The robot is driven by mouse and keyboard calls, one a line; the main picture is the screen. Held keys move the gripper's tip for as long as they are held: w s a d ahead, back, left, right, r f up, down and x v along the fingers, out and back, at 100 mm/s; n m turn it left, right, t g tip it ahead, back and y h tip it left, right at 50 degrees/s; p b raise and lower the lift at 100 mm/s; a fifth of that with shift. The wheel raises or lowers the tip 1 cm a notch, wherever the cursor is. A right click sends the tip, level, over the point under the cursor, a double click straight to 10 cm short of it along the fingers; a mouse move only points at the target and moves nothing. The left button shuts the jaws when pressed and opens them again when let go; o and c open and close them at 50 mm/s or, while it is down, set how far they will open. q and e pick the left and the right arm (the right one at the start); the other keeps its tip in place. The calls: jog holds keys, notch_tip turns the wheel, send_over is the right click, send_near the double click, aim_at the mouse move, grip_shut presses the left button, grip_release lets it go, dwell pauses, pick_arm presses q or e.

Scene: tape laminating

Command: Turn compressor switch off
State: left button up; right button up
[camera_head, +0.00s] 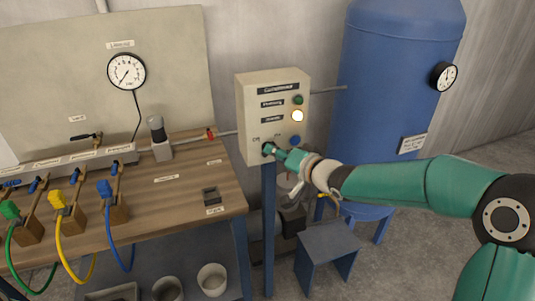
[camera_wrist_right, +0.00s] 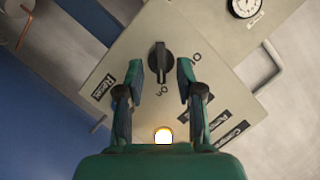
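The compressor control box (camera_head: 255,118) is a beige panel on a blue post in the head view. It carries a green lamp (camera_head: 298,100), a lit white-yellow lamp (camera_head: 297,116) and a blue button (camera_head: 295,139). The black rotary switch (camera_wrist_right: 160,64) shows in the right wrist view, low on the panel. My right gripper (camera_wrist_right: 160,75) is open, with one finger on each side of the switch knob; whether they touch it I cannot tell. In the head view my right gripper (camera_head: 277,152) covers much of the switch area. My left gripper is out of view.
A blue tank (camera_head: 385,75) with a gauge (camera_head: 443,76) stands right of the box. The wooden workbench (camera_head: 170,190) on the left bears a gauge board (camera_head: 60,60) and coloured hoses. A small blue-grey stool-like stand (camera_head: 328,243) is below my arm.

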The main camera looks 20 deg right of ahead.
jog(key=shift+x, duration=1)
